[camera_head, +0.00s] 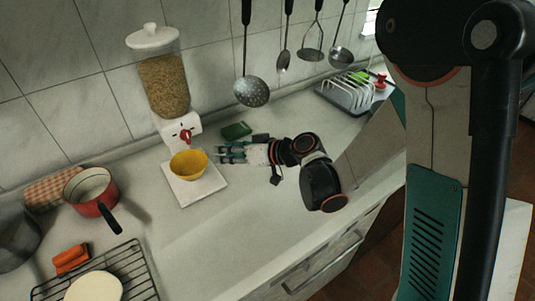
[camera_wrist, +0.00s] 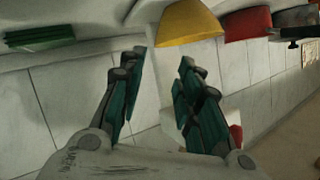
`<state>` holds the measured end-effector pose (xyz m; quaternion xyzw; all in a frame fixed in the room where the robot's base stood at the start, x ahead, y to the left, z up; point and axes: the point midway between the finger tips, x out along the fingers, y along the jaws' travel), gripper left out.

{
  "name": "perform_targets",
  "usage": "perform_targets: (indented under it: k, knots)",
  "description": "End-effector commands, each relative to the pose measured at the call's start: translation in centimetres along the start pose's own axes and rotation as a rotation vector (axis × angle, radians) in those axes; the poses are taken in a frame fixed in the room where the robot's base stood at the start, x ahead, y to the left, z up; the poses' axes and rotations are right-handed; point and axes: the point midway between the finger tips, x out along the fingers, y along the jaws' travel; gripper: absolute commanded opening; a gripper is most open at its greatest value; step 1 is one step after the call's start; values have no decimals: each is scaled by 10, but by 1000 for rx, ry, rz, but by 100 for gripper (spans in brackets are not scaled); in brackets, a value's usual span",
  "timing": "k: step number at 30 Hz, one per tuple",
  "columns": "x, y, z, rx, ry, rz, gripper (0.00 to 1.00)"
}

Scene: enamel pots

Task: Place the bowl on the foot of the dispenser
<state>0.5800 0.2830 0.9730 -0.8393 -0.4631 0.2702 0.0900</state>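The yellow bowl (camera_head: 188,165) sits on the square white foot (camera_head: 208,189) of the dispenser (camera_head: 165,85), below its spout. The dispenser is white with a clear hopper of grain and a red knob. My gripper (camera_head: 220,153) is just right of the bowl, pointing at it. In the wrist view, the fingers of my gripper (camera_wrist: 164,62) are apart with nothing between them. The bowl (camera_wrist: 188,22) shows beyond the fingertips, and no contact is visible.
A red pot (camera_head: 90,192) with a black handle stands left of the dispenser. A wire rack (camera_head: 125,265) and orange-red item (camera_head: 71,259) are at lower left. A green item (camera_head: 236,130) lies behind my gripper. Utensils hang above. The counter in front is clear.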

Motion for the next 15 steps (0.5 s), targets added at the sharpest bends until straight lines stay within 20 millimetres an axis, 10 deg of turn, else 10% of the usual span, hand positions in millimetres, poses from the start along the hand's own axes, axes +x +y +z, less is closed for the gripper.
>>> perform_targets:
  k: [8, 15]
  knots:
    - [-11, -1, -5, 9, -20, 28, 31]
    - [-67, -4, -16, 61, -111, 169, 31]
